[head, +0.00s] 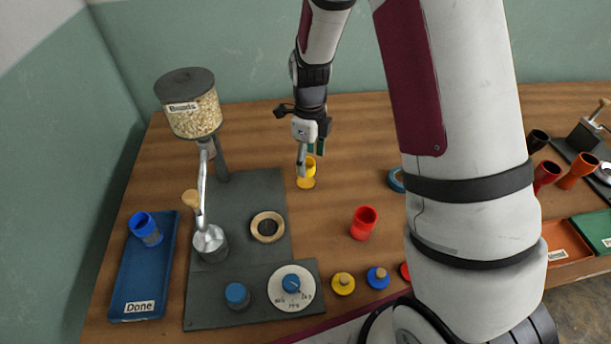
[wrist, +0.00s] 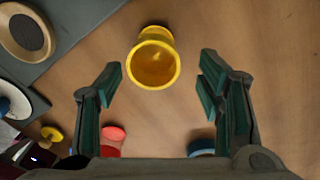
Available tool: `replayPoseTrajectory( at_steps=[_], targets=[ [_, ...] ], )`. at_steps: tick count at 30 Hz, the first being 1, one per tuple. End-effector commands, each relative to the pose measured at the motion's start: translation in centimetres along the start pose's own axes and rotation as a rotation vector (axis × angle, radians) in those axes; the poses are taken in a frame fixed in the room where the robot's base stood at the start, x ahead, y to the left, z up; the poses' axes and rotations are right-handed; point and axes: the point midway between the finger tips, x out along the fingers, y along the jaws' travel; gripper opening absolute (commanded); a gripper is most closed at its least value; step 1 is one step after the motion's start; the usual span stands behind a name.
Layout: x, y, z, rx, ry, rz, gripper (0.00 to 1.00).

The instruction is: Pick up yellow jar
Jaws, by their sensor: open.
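The yellow jar (head: 306,172) is a goblet shape standing upright on the wooden table, just right of the dark grey board. In the wrist view the yellow jar (wrist: 154,62) shows its round open mouth, upper centre. My gripper (head: 309,160) is over the jar in the head view and partly covers it. In the wrist view my gripper (wrist: 160,78) is open, with one finger to each side and the jar ahead, roughly centred between them. Nothing is between the fingers. Whether a finger touches the jar cannot be told.
A red jar (head: 363,223) stands to the front right. The dark board (head: 262,190) carries a bead hopper (head: 192,106), a ring (head: 267,227) and a dial (head: 291,288). A blue tray (head: 139,275) holds a blue jar (head: 145,229). Several lids lie at the front.

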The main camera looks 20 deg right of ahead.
Motion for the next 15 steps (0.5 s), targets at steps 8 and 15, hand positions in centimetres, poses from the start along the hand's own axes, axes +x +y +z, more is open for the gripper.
replayPoseTrajectory(
  at_steps=[8, 15],
  targets=[
    [2.6, 0.5, 0.1, -0.001, 0.003, 0.004, 0.61],
    [5.3, 0.6, 0.3, 0.000, 0.000, 0.001, 0.61]
  ],
)
